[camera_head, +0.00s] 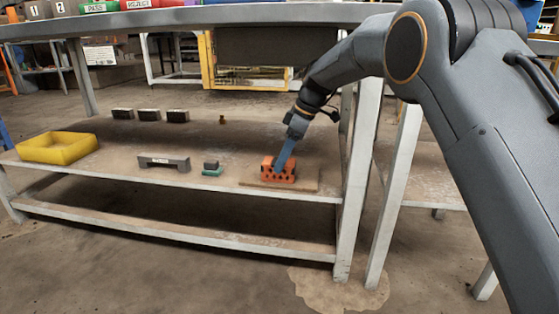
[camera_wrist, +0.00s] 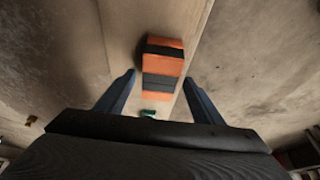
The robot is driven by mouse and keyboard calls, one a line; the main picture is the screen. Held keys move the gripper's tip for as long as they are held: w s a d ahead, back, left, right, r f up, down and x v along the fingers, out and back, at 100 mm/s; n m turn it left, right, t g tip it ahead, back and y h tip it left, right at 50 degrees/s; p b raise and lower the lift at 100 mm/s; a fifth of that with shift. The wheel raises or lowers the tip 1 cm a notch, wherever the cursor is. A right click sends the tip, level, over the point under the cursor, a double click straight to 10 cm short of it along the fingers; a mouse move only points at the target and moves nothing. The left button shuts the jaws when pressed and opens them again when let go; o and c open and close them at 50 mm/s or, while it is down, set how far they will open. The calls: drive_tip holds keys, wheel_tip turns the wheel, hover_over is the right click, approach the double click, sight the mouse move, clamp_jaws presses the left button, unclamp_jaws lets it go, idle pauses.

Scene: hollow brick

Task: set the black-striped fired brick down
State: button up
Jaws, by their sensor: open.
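The black-striped fired brick (camera_head: 270,172) is orange with dark holes in its side. It rests on a thin brown board (camera_head: 308,186) at the right end of the lower shelf. In the wrist view the brick (camera_wrist: 163,48) shows orange with black bands across it. My gripper (camera_head: 280,167) is down at the brick, its finger overlapping it in the head view. In the wrist view my gripper (camera_wrist: 159,77) is open, with one finger on either side of the brick's near part.
On the shelf (camera_head: 110,160) stand a grey bridge-shaped block (camera_head: 164,163), a small dark block on a green base (camera_head: 211,168), a yellow tray (camera_head: 57,148) and dark blocks (camera_head: 149,115) behind. A white leg (camera_head: 358,180) stands right of the board. The tabletop (camera_head: 190,17) is above.

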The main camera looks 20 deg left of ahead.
drive_tip(key=p+v, duration=0.2)
drive_tip(key=v, duration=0.2)
drive_tip(key=shift+d+r, duration=0.15)
drive_tip(key=shift+r, duration=0.15)
drive_tip(key=s+d+m+h, duration=0.1)
drive_tip(key=s+d+m, duration=0.25)
drive_tip(key=s, duration=0.75)
drive_tip(key=s+d+m+h, duration=0.15)
drive_tip(key=s+d, duration=0.35)
drive_tip(key=s, duration=0.7)
drive_tip(key=s+d+f+m, duration=0.1)
drive_tip(key=s+d+m, duration=0.1)
drive_tip(key=s+d, duration=0.7)
drive_tip(key=s+d+f+m+t+h, duration=0.1)
drive_tip(key=s+d+f+m, duration=0.1)
drive_tip(key=s+d, duration=0.6)
drive_tip(key=s+m, duration=0.1)
drive_tip(key=s, duration=0.4)
drive_tip(key=shift+d+m, duration=0.3)
drive_tip(key=shift+d, duration=0.1)
drive_tip(key=shift+h, duration=0.25)
